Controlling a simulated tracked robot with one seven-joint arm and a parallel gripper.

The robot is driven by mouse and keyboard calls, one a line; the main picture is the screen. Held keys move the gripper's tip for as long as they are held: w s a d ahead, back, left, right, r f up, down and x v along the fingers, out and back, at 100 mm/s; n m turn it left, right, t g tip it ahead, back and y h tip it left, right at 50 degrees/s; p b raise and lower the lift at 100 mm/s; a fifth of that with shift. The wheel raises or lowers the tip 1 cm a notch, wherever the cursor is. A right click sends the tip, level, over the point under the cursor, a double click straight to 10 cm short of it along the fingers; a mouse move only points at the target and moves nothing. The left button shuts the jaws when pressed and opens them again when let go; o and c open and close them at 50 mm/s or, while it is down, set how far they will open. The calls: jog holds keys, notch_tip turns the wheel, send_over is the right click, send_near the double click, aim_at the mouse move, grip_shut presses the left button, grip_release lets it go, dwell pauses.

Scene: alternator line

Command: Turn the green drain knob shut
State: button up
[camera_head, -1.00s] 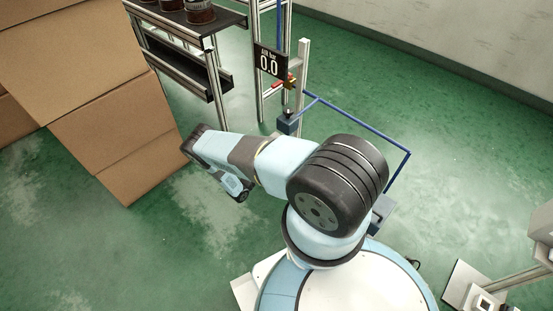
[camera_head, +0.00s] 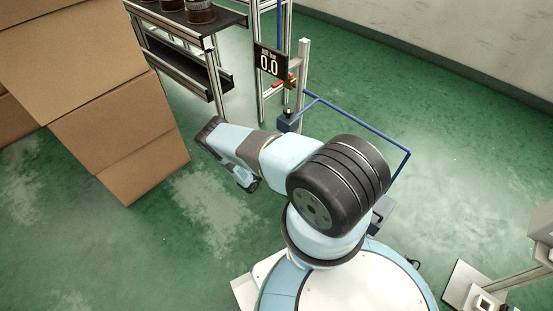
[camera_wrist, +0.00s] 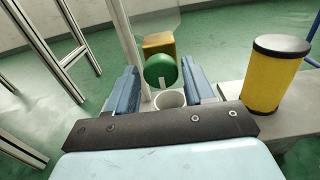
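The green drain knob (camera_wrist: 160,70) is a round disc with a white mark at its lower edge, seen in the wrist view. My gripper (camera_wrist: 161,84) is open, with one blue finger on each side of the knob in the picture. A narrow gap shows between the knob and each finger, and neither seems to touch it. How far the fingertips reach along the knob is hard to tell. The knob and my fingers cannot be made out in the head view.
A yellow cylinder with a black top (camera_wrist: 275,78) stands right of the right finger. A white cup (camera_wrist: 170,99) is below the knob, and a brass-yellow block (camera_wrist: 159,43) is behind it.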

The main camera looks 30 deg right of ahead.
jog(key=c, duration=0.7)
jog(key=shift+n, duration=0.3)
jog(key=shift+w+a+f+n, duration=0.1)
jog(key=shift+n, duration=4.25)
jog(key=shift+w+a+f+n, duration=0.1)
jog(key=shift+n, duration=4.25)
jog(key=shift+d, duration=0.1)
jog(key=o, duration=1)
